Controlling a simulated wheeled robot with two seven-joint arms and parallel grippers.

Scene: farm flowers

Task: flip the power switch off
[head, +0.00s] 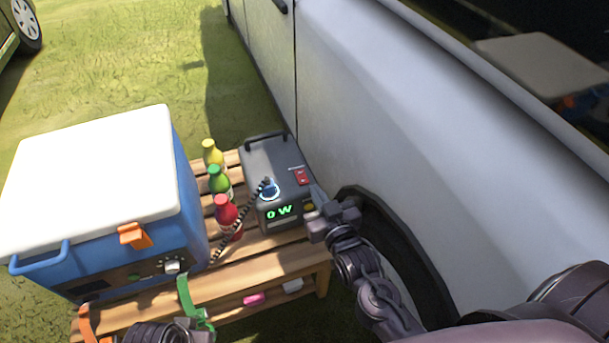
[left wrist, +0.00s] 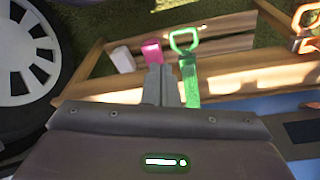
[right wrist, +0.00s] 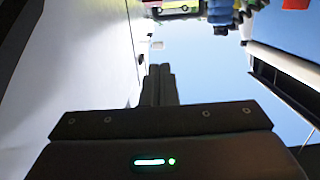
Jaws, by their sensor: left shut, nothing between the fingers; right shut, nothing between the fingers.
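The grey power station (head: 268,170) stands on the wooden slatted table. Its front display reads "0 W". A red power switch (head: 302,176) is on the right part of its top; I cannot tell its position. A striped cable is plugged in near the blue ring (head: 269,188) on top. My right gripper (head: 317,193) is shut and empty at the power station's right front edge, just below the switch. The right wrist view shows its closed fingers (right wrist: 160,84). My left gripper (left wrist: 162,85) is shut and empty, low at the table front, beside a green strap-like tool (left wrist: 191,75).
A blue cooler (head: 90,200) with a white lid fills the table's left. Red, green and yellow bottles (head: 219,181) stand between cooler and power station. The white vehicle (head: 400,130) is close on the right. A pink item (head: 254,299) lies on the lower shelf.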

